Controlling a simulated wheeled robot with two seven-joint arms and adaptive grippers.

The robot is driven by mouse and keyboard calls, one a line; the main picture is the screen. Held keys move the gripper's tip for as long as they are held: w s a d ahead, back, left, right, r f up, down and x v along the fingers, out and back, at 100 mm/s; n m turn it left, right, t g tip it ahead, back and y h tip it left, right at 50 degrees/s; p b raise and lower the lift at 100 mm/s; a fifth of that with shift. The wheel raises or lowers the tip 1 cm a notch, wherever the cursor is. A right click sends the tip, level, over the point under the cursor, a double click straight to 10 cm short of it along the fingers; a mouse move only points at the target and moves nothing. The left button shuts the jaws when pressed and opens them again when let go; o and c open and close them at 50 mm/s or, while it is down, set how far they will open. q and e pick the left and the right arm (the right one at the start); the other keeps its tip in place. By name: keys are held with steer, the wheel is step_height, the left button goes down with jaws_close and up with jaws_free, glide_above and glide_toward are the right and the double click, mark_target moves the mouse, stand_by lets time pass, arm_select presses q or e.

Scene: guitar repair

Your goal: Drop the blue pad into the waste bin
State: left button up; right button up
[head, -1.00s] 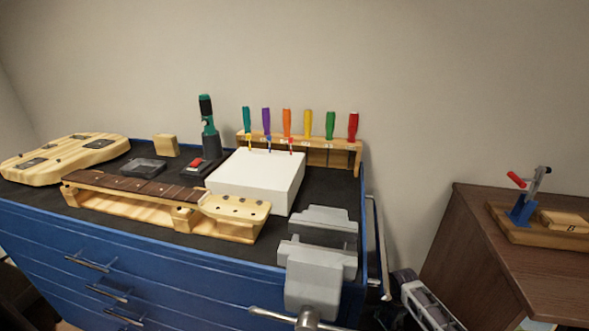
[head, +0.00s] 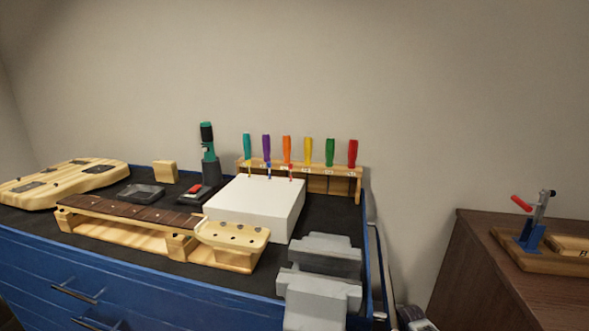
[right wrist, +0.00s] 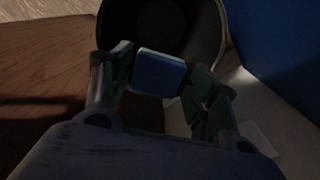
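The blue pad (right wrist: 159,76) shows in the right wrist view, between the two green-lined fingers of my right gripper (right wrist: 158,70). The fingers touch it on both sides and hold it. Beyond the pad is the dark, round open mouth of the waste bin (right wrist: 207,30). The pad overlaps the near part of the bin's opening in this view, so the height between them is hard to tell. The bin and pad are not visible in the head view. My left gripper is in neither view.
A blue cabinet side (right wrist: 285,55) stands right of the bin, with a brown wooden surface (right wrist: 45,75) on the left. In the head view, the workbench (head: 200,300) carries a vise (head: 320,270), a white block (head: 255,207) and a screwdriver rack (head: 345,187). A brown table (head: 480,280) stands right.

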steer(key=shift+o, duration=1.2)
steer(key=shift+r, duration=0.15)
step_height(320, 180, up, 12)
steer(key=shift+s+f, duration=0.15)
steer(key=shift+f, duration=0.05)
stand_by(0.6)
